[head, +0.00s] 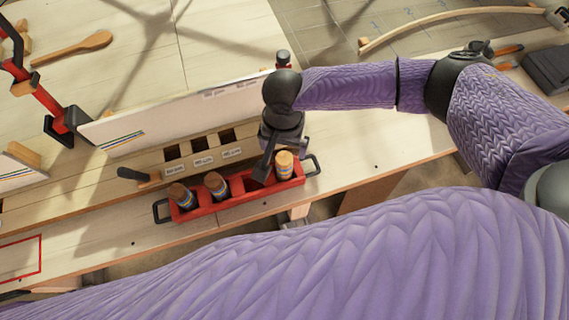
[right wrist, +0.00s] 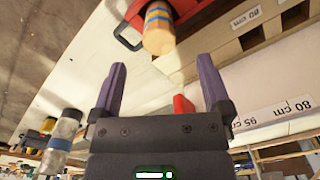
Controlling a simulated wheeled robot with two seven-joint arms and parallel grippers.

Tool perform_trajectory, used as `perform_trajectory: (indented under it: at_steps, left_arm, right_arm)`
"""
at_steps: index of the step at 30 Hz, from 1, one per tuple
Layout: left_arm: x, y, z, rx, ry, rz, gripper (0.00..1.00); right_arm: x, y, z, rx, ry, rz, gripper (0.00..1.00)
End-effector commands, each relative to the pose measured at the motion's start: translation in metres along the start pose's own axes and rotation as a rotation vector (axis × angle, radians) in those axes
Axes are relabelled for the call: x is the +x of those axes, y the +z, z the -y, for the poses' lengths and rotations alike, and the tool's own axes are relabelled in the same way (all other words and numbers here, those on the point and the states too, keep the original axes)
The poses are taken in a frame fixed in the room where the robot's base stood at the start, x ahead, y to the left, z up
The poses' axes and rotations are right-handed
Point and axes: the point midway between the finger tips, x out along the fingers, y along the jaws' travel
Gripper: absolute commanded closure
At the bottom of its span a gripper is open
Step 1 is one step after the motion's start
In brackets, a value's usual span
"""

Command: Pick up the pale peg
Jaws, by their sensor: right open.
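The pale peg (head: 285,165) stands at the right end of the red tray (head: 238,201), with blue and yellow bands below its pale top. It also shows in the right wrist view (right wrist: 158,38), ahead of the fingertips. Two browner banded pegs stand in the tray, a left one (head: 182,196) and a middle one (head: 215,186). My right gripper (head: 270,165) is open above the tray, close to the left of the pale peg in the head view. In the right wrist view the gripper (right wrist: 160,85) has nothing between its fingers. My left gripper is out of view.
A wooden strip with square holes and labels (head: 203,160) lies just behind the tray. A white board (head: 180,112) stands behind that. A red clamp (head: 45,92) and a wooden spoon (head: 75,48) are at left. A bent lath (head: 450,20) is at upper right.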

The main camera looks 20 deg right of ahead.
Motion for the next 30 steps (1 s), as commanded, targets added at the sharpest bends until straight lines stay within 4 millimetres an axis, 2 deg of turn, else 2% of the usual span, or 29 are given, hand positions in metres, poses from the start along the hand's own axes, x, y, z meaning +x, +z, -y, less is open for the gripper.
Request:
perform_trajectory:
  at_steps: [2, 15, 18, 23, 24, 30]
  left_arm:
    - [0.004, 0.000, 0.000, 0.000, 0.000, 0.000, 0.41]
    - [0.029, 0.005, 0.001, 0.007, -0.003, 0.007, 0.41]
    - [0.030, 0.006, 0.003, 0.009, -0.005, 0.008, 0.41]
    - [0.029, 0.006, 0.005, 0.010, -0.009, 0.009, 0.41]
    - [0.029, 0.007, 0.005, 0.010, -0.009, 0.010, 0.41]
    - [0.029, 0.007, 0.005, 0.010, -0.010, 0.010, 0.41]
  right_arm:
    - [0.010, -0.006, -0.003, 0.033, 0.013, -0.007, 0.01]
    - [0.093, -0.006, -0.003, 0.029, 0.012, -0.006, 0.01]
    - [0.099, -0.006, -0.003, 0.029, 0.011, -0.006, 0.01]
    - [0.098, -0.006, -0.003, 0.028, 0.009, -0.006, 0.01]
    - [0.098, -0.006, -0.003, 0.028, 0.009, -0.006, 0.03]
    - [0.098, -0.006, -0.003, 0.028, 0.009, -0.006, 0.46]
